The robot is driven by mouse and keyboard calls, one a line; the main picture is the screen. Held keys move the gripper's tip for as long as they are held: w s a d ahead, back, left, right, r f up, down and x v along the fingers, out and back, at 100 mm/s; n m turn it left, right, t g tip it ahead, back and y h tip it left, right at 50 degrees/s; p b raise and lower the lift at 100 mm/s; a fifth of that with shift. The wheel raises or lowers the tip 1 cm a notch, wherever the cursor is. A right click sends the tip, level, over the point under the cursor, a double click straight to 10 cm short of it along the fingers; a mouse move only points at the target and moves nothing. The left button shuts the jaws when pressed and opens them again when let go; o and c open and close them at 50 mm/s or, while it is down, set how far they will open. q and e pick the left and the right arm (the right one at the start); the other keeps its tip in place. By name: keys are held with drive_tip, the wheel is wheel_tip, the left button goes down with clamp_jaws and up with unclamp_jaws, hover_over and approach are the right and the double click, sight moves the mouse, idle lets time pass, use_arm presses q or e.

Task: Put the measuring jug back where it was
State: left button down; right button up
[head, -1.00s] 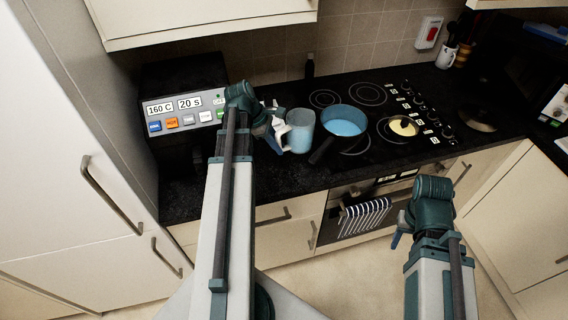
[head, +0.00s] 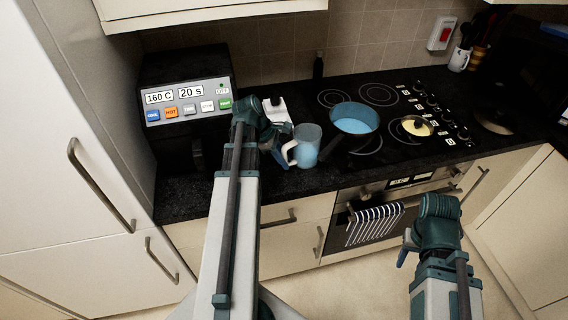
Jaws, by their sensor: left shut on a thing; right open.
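The measuring jug (head: 309,143) is a translucent bluish cup with a white handle. It is upright over the counter, left of the blue pan; I cannot tell whether its base touches the counter. My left gripper (head: 283,147) is at the handle side of the jug, shut on it; the fingers are partly hidden by the wrist. My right gripper (head: 404,250) is open and empty in front of the oven, away from the jug.
A smaller pan (head: 417,126) holds something yellow. A white object (head: 278,108) is behind my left gripper. A control box (head: 188,100) stands left.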

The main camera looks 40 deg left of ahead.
use_arm(q)
drive_tip(key=shift+r, duration=0.1)
drive_tip(key=c, duration=0.8)
unclamp_jaws()
drive_tip(key=shift+r, duration=0.1)
drive_tip(key=shift+p+v, duration=5.45)
drive_tip(key=shift+v, duration=0.5)
